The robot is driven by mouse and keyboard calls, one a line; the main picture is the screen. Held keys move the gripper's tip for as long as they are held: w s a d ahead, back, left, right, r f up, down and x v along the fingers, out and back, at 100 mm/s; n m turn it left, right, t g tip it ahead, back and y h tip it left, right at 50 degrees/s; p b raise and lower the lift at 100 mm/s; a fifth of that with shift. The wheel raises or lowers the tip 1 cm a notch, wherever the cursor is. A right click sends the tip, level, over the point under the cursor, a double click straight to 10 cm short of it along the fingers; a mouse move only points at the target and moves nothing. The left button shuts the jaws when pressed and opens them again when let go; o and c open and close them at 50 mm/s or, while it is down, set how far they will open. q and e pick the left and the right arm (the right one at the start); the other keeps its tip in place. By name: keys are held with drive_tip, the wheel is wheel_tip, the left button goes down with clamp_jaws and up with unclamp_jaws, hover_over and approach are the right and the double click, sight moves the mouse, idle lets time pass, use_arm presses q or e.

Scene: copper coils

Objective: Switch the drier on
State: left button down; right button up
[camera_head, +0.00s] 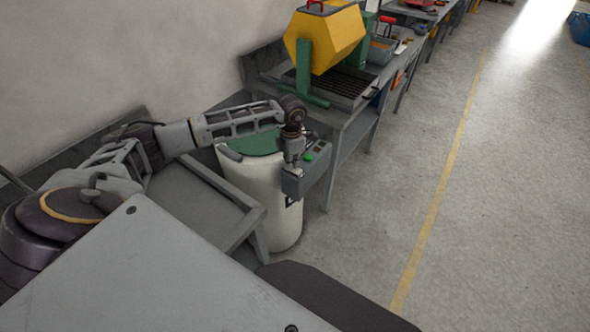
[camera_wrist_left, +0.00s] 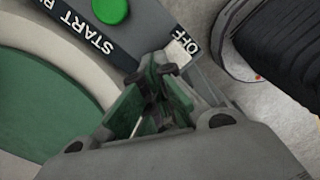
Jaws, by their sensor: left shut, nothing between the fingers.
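The drier is a white drum (camera_head: 262,205) with a green lid (camera_head: 258,143), standing between two grey benches. A grey control box (camera_head: 306,178) sits at its right side, with a green button (camera_head: 309,157) on top. In the left wrist view the green button (camera_wrist_left: 111,10) is at the top, near the words START and OFF on a dark label strip (camera_wrist_left: 92,35). My left gripper (camera_head: 295,168) points down over the control box. In the wrist view its shut, empty fingertips (camera_wrist_left: 160,70) are beside the OFF end, apart from the green button. Contact with the box cannot be told.
A grey bench (camera_head: 195,203) stands left of the drum. A longer bench (camera_head: 358,128) behind carries a yellow tumbling barrel (camera_head: 338,38) on a green stand. The wall is close at the left. Open floor (camera_head: 390,200) with a yellow line lies to the right.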

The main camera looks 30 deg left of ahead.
use_arm(q)
drive_tip(key=shift+r+p, duration=0.35)
drive_tip(key=shift+r, duration=0.05)
drive_tip(key=shift+r+p, duration=1.45)
drive_tip(key=shift+r, duration=1.55)
